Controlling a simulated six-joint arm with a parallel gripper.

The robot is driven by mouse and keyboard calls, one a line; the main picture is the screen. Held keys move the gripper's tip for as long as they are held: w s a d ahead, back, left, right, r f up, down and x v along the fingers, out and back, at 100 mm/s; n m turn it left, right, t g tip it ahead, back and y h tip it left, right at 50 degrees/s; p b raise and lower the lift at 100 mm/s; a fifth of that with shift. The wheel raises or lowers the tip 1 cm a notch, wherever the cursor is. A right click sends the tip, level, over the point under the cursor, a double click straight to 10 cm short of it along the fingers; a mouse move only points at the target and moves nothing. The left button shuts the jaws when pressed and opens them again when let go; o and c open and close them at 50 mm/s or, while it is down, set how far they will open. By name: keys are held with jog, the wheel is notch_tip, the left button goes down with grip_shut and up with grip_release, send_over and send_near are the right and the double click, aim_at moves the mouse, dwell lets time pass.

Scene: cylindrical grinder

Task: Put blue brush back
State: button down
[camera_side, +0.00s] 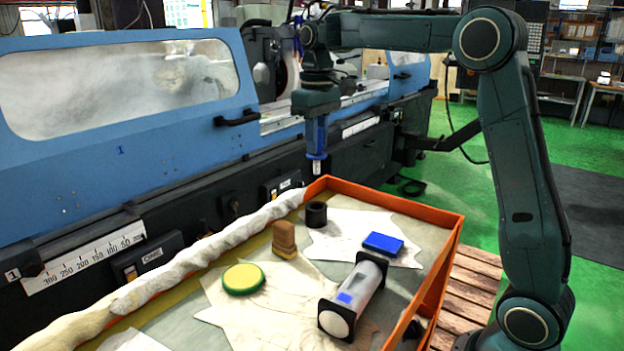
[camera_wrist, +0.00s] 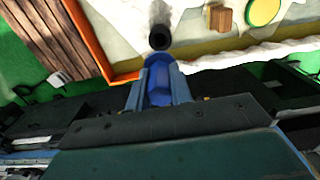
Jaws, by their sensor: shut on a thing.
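My gripper (camera_side: 316,148) points down beside the blue machine, above the far left corner of the orange-rimmed tray (camera_side: 437,213). It is shut on the blue brush (camera_side: 317,167), which hangs roughly upright. In the wrist view the brush (camera_wrist: 158,82) sits between the two fingers of the gripper (camera_wrist: 159,88). A black round holder (camera_side: 316,214) stands in the tray, below and apart from the brush. It also shows in the wrist view (camera_wrist: 159,38), just beyond the brush's end. The brush's upper part is hidden by the fingers.
The tray also holds a brown block (camera_side: 284,238), a yellow-green round pad (camera_side: 243,279), a blue box (camera_side: 383,244) and a clear cylinder with black ends (camera_side: 360,290). A rolled white cloth (camera_side: 200,252) lies along its left edge. The machine's dark front (camera_side: 250,175) is close behind the gripper.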

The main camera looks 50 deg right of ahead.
aim_at(317, 174)
jog(key=shift+f, duration=5.55)
jog(key=shift+f, duration=0.45)
jog(key=c, duration=1.3)
grip_release()
jog(key=shift+o, duration=0.2)
notch_tip(317, 174, up, 13)
